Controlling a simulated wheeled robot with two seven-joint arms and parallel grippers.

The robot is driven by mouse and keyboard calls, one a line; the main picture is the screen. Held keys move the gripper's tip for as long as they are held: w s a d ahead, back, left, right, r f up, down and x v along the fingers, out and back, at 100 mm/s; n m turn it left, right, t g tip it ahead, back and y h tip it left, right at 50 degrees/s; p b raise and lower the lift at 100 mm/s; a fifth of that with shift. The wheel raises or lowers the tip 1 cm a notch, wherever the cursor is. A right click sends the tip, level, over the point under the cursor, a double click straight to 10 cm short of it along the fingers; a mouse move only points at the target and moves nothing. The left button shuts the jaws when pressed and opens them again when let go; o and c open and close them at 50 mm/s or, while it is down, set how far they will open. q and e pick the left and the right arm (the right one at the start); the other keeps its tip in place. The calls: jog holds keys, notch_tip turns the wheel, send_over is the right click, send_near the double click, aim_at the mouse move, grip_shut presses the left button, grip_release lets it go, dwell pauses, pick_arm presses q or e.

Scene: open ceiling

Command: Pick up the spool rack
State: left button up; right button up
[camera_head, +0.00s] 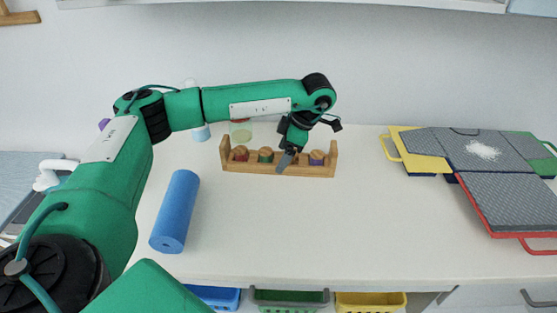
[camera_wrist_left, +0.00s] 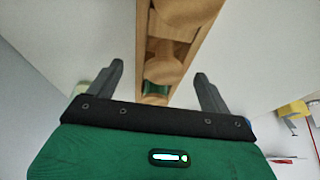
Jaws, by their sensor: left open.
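The spool rack (camera_head: 300,171) is a light wooden holder with raised ends and several coloured spools in a row. It stands on the white counter at the middle back. My left gripper (camera_head: 287,161) is over the rack, right of its middle, pointing down. In the left wrist view the open fingers (camera_wrist_left: 158,82) lie on either side of the rack (camera_wrist_left: 188,45), with a gap on both sides. A green spool (camera_wrist_left: 155,89) shows between them. I cannot tell whether the fingertips reach below the rack's top. My right gripper is not in view.
A blue foam roller (camera_head: 176,212) lies on the counter left of the rack. Yellow, grey, green and red panels with handles (camera_head: 480,165) lie at the right. A pale green cup (camera_head: 241,130) stands behind the rack. The counter (camera_head: 350,230) in front is clear.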

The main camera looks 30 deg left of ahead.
pick_arm(q)
jog(key=shift+x, duration=1.15)
jog(key=c, duration=1.2)
